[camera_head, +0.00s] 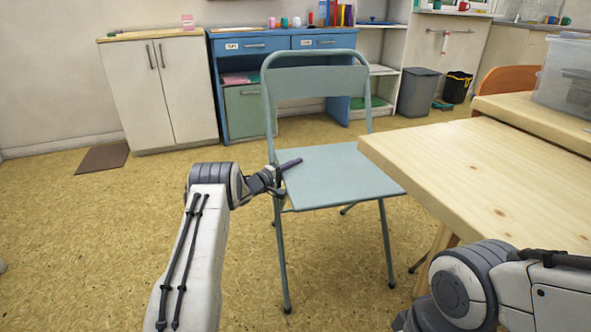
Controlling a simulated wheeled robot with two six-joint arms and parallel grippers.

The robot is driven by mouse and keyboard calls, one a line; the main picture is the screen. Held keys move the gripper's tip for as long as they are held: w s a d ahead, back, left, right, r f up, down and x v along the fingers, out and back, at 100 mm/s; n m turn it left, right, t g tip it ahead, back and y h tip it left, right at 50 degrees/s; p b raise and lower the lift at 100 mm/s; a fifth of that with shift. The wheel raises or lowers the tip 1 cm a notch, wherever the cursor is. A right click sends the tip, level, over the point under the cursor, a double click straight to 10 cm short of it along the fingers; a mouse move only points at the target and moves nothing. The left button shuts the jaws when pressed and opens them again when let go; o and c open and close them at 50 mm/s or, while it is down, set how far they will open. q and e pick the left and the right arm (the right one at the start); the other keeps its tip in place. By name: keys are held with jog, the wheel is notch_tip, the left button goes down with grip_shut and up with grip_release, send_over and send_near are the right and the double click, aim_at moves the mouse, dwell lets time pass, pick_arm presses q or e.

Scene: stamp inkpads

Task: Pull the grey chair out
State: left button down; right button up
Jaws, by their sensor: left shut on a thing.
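The grey chair (335,172) is a folding metal chair with a blue-grey seat and tube frame. My left gripper (282,178) is at the near left edge of the chair, where the seat meets the frame. It is shut on the chair there; its exact hold is small in the picture. My right arm shows at the lower right, in front of the table; its gripper is not in view.
A clear plastic box (566,75) stands on the table, and an orange chair (506,80) is behind it. A white cabinet (160,90), a blue desk (222,75) and a grey bin (418,92) line the back. A brown mat (102,157) lies left. The floor left of the chair is clear.

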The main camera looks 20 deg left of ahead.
aim_at(291, 159)
pick_arm(q)
jog(key=shift+w+a+b, duration=0.35)
jog(key=shift+w+a, duration=0.3)
jog(key=shift+a, duration=0.25)
jog(key=shift+w+a, duration=0.45)
jog(key=shift+a, duration=0.2)
pick_arm(e)
jog(key=shift+w+a+f, duration=0.3)
jog(key=shift+w+f, duration=0.25)
jog(key=shift+f, duration=0.15)
pick_arm(q)
jog(key=c, duration=0.7)
grip_release()
jog(key=shift+d, duration=0.3)
pick_arm(e)
jog(key=shift+r, duration=0.1)
